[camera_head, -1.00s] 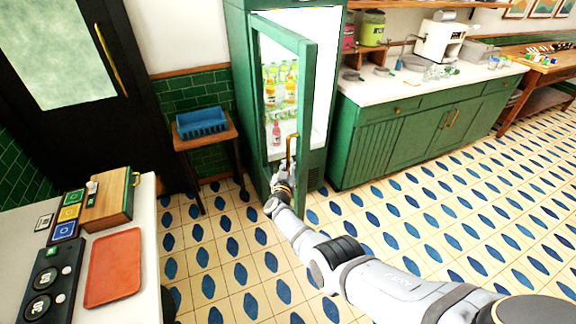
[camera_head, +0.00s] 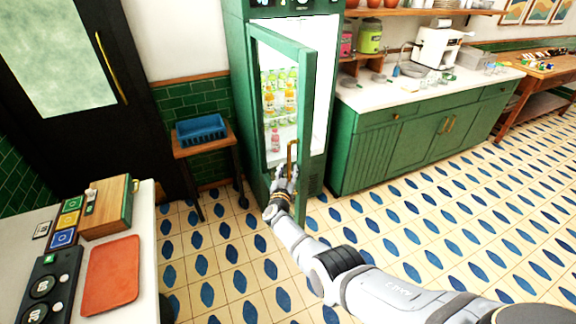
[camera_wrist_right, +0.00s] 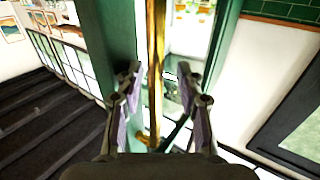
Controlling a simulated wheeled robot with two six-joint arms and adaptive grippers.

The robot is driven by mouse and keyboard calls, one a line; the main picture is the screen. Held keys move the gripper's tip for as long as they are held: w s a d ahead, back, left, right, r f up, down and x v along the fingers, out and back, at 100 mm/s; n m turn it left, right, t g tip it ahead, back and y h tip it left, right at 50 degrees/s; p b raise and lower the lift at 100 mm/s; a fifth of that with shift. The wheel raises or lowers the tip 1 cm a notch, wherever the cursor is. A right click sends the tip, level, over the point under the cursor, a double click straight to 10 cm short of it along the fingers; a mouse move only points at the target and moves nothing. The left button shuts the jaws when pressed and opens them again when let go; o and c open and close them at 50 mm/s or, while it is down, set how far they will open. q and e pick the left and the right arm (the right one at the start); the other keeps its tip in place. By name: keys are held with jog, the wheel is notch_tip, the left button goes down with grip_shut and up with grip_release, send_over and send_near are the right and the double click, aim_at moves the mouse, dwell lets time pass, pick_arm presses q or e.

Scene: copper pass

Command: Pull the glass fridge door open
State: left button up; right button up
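The green-framed glass fridge door (camera_head: 308,110) stands partly open, swung out from the green fridge (camera_head: 238,90). Its brass handle (camera_head: 292,158) is upright on the door's free edge. My right gripper (camera_head: 285,172) is at the handle's lower part. In the right wrist view the handle (camera_wrist_right: 156,60) runs between the two fingers (camera_wrist_right: 158,80) of my right gripper. The fingers are spread with gaps on both sides of the bar, so it looks open around it. My left gripper is out of view.
Bottles (camera_head: 283,92) stand on the fridge shelves. A stool with a blue crate (camera_head: 201,128) is left of the fridge, and a green counter (camera_head: 400,135) is to its right. A red tray (camera_head: 112,275) lies on the near-left counter. The tiled floor before the fridge is clear.

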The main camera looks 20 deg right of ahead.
aim_at(288, 151)
notch_tip(288, 151, up, 10)
jog(key=shift+s+f, duration=0.1)
jog(key=shift+s, duration=0.05)
dwell(0.3)
jog(key=shift+f, duration=0.1)
